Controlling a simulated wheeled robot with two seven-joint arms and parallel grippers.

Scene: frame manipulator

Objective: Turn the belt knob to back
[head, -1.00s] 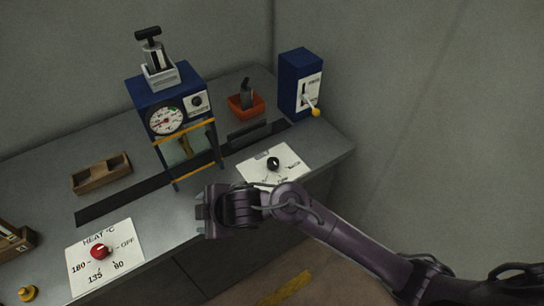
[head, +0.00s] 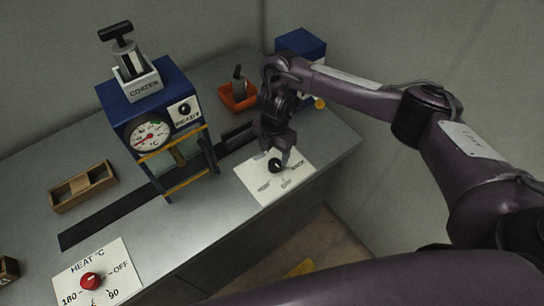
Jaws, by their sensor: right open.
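The belt knob (head: 275,165) is a small black knob on a white plate (head: 262,185) at the right front of the grey bench. The plate carries markings, partly covered and too small to read fully. My right gripper (head: 279,158) points down right over the knob from behind it. Its jaws are open with the knob at or between the fingertips; I cannot tell whether they touch it. My left gripper is not in view.
A blue machine (head: 150,112) with a gauge and a "COATER" hopper stands left of the knob. A red bin (head: 237,98) and a blue box (head: 299,44) with a yellow-ended lever stand behind. A red heat knob (head: 91,281) is at front left.

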